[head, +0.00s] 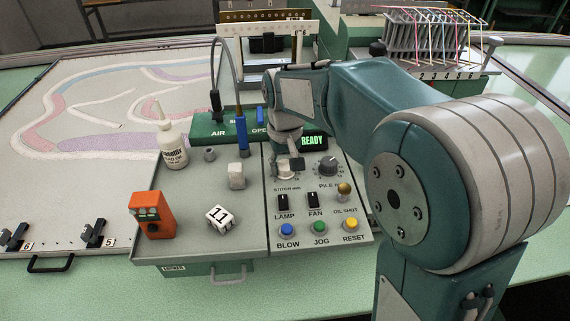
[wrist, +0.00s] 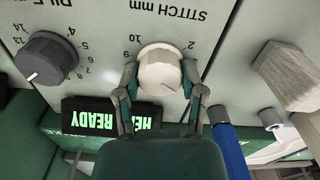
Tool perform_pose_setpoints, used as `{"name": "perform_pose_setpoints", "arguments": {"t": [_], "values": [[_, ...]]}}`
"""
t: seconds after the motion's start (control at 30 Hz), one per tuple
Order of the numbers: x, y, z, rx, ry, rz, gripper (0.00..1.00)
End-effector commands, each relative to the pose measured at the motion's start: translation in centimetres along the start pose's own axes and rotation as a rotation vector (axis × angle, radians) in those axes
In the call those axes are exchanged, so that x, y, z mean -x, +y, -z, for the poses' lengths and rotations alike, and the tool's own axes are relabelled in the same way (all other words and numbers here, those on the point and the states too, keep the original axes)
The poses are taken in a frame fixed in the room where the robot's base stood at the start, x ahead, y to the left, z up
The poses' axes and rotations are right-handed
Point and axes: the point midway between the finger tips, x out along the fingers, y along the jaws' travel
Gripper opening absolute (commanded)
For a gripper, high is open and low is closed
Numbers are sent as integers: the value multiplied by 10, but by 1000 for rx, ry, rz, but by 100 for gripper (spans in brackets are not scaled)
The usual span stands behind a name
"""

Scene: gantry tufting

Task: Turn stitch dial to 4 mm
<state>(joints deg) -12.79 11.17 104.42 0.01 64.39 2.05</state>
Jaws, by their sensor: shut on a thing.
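The stitch dial (wrist: 160,68) is a cream round knob under the upside-down "STITCH mm" label in the wrist view. My gripper (wrist: 159,80) is shut on the stitch dial, one finger on each side. In the head view my gripper (head: 287,163) comes down over the dial and mostly hides it.
The dark pile dial (head: 328,166) is close beside, with the READY display (head: 313,142) behind. Lamp (head: 283,201) and fan (head: 315,200) switches sit in front.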

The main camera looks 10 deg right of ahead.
Motion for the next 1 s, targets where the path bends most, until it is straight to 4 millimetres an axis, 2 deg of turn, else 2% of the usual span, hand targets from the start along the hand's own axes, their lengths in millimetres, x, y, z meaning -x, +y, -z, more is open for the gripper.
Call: {"name": "perform_pose_setpoints", "arguments": {"t": [0.33,0.9,0.93,1.0], "values": [[-2,0,0,150,-1,1,5],[-2,0,0,180,-2,1,5],[-2,0,0,180,-2,1,61],[-2,0,0,180,-2,1,87]]}}
